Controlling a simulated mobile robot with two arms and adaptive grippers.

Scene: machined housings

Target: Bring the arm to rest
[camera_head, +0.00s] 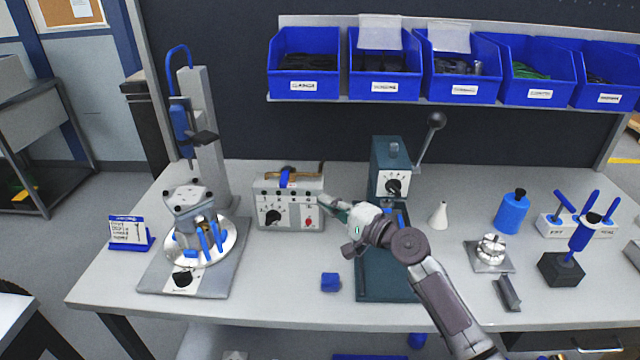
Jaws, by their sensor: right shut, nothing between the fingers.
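My right arm (440,300) reaches in from the lower right over the workbench. My right gripper (328,205) is shut and empty. It points left, just in front of the right side of the grey control box (290,203) in the picture. Whether it touches the box cannot be told. The arm hides part of the green press (388,275) behind it. My left gripper is not in view.
A fixture with a machined housing (188,200) stands at the left. A small blue block (330,282) lies near the front edge. A white cone (439,214), blue bottle (511,212) and metal part (490,250) stand right. Blue bins (305,62) hang above.

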